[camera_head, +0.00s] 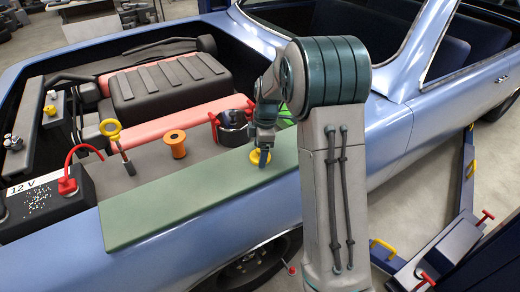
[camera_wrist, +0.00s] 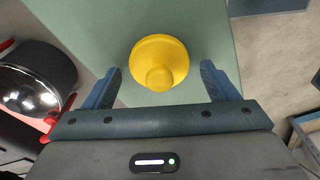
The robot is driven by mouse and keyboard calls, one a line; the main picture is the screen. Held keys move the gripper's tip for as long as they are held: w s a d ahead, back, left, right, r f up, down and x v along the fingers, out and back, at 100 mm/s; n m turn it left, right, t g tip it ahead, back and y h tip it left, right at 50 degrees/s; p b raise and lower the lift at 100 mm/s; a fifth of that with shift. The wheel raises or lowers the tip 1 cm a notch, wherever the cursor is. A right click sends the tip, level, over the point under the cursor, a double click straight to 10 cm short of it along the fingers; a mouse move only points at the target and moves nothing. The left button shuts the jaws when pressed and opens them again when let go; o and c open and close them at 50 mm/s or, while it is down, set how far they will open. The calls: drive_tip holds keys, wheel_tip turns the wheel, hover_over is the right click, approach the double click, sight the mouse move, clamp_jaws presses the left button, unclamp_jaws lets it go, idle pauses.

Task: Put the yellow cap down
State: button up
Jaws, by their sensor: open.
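The yellow cap (camera_wrist: 159,62) is round with a smaller knob, and lies on the green mat (camera_wrist: 88,28). In the wrist view my gripper (camera_wrist: 162,82) is open, with one blue finger to each side of the cap and a gap on both sides. In the head view the cap (camera_head: 260,157) sits near the far right part of the green mat (camera_head: 165,208), partly hidden by my gripper (camera_head: 262,160) above it.
A black pot with red handles (camera_head: 233,127) stands just beyond the mat. An orange spool (camera_head: 175,143), a yellow-ringed dipstick (camera_head: 118,145) and a 12 V battery (camera_head: 45,205) are to the left. The mat's left part is clear.

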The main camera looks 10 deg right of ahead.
wheel_tip(320, 180, up, 11)
drive_tip(key=d, duration=0.1)
drive_tip(key=s+r+m+t, duration=0.1)
drive_tip(key=s+r+m, duration=0.1)
drive_tip(key=s+m, duration=0.3)
drive_tip(key=s+r+m, duration=0.2)
drive_tip(key=s, duration=0.6)
drive_tip(key=s+f+m+t, duration=0.1)
drive_tip(key=s+f+m, duration=0.1)
drive_tip(key=s+m, duration=0.3)
drive_tip(key=s+a+f+m+t+h, duration=0.1)
drive_tip(key=s+m, duration=0.4)
drive_tip(key=s, duration=0.5)
drive_tip(key=shift+f+b, duration=0.4)
drive_tip(key=shift+f, duration=0.1)
